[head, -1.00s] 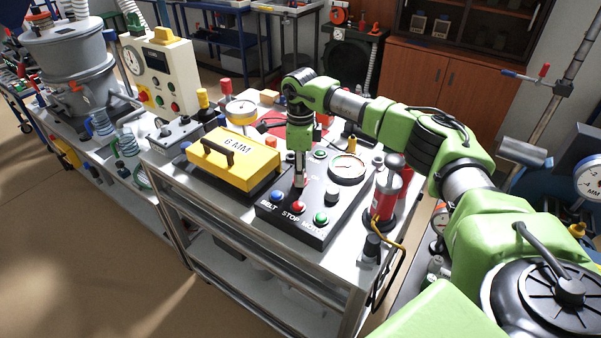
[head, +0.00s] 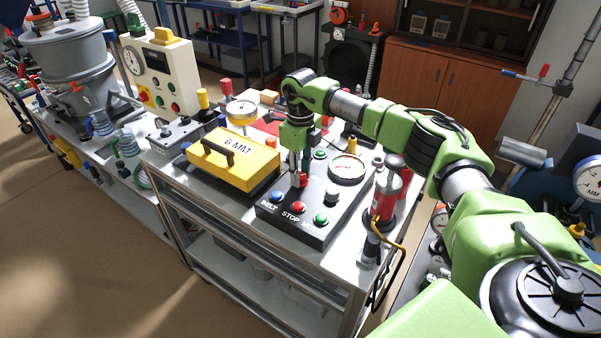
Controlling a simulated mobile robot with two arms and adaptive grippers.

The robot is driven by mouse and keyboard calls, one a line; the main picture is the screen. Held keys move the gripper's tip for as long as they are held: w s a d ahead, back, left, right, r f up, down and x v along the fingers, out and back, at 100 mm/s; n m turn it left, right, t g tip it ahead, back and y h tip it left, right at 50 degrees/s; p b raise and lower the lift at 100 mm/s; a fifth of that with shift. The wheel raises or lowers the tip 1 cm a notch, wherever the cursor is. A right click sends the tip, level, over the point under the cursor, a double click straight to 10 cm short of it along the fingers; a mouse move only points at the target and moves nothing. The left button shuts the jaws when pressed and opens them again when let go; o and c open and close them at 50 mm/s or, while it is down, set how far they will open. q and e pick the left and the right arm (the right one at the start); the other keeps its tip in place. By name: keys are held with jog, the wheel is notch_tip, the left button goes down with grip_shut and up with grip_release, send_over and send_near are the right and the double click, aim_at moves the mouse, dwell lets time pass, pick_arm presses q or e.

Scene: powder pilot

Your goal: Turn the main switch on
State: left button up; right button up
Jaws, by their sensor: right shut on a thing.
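A black control panel (head: 293,229) lies on the metal cart. It carries a blue button, a red button (head: 298,207) marked STOP, a green button (head: 321,218), a black knob and a round gauge (head: 346,168). My right gripper (head: 299,180) points down over the panel's middle, behind the STOP button. It is shut on a small red switch handle (head: 301,181), which I take to be the main switch. The fingers partly hide it, so its exact position is unclear. My left gripper is not in view.
A yellow box (head: 236,163) marked 6 MM stands left of the panel. A red cylinder (head: 385,195) with a yellow hose stands close on the right. A dial gauge (head: 242,110) stands behind. The floor at the left is open.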

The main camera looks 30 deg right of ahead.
aim_at(301, 175)
jog(key=shift+w+r, duration=0.1)
jog(key=o, duration=1.1)
notch_tip(301, 175, up, 12)
dwell(0.4)
